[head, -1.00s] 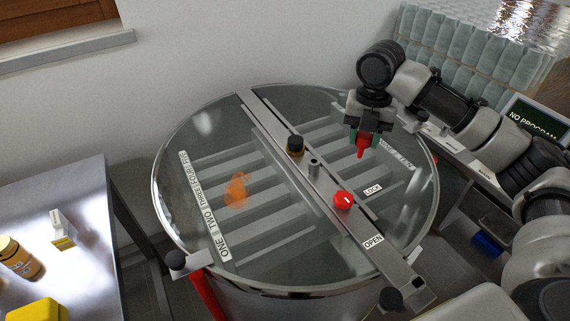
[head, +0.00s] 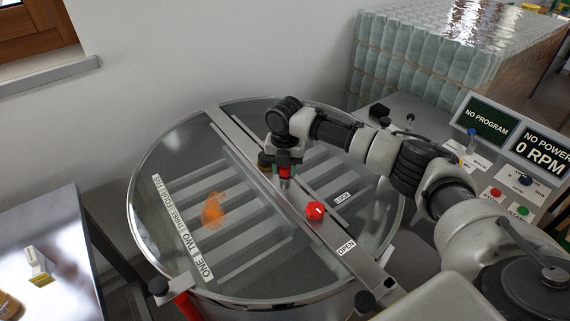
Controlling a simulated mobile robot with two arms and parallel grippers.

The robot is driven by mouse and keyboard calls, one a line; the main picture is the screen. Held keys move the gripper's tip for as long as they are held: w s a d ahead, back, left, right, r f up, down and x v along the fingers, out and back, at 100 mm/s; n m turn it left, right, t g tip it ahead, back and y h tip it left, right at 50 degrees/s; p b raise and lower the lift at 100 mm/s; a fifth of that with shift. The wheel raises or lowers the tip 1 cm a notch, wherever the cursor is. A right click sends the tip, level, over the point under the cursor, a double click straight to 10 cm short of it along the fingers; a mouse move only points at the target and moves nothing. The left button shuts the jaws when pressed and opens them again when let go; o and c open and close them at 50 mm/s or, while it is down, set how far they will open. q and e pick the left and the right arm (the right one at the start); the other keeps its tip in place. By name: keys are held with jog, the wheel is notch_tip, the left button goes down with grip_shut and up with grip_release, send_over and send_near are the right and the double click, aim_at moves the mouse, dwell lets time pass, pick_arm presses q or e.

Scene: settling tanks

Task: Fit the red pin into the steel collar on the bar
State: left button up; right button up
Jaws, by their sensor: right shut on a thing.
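The red pin (head: 284,172) is held in my right gripper (head: 285,168), which is shut on it and points down. The steel collar (head: 285,183) stands on the bar (head: 240,146) that crosses the round tank lid. The pin is right at the top of the collar in the picture; I cannot tell whether its tip is inside or just above. The gripper hides the pin's upper part. My left gripper is not in view.
A dark-topped brass knob (head: 264,160) is close behind the gripper, partly hidden. A control panel (head: 505,185) stands at right, a metal table (head: 60,250) at left.

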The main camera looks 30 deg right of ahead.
jog(key=shift+f, duration=0.1)
jog(key=shift+f, duration=0.2)
jog(key=o, duration=0.9)
notch_tip(320, 180, up, 12)
jog(key=b, duration=0.3)
jog(key=shift+r, duration=0.25)
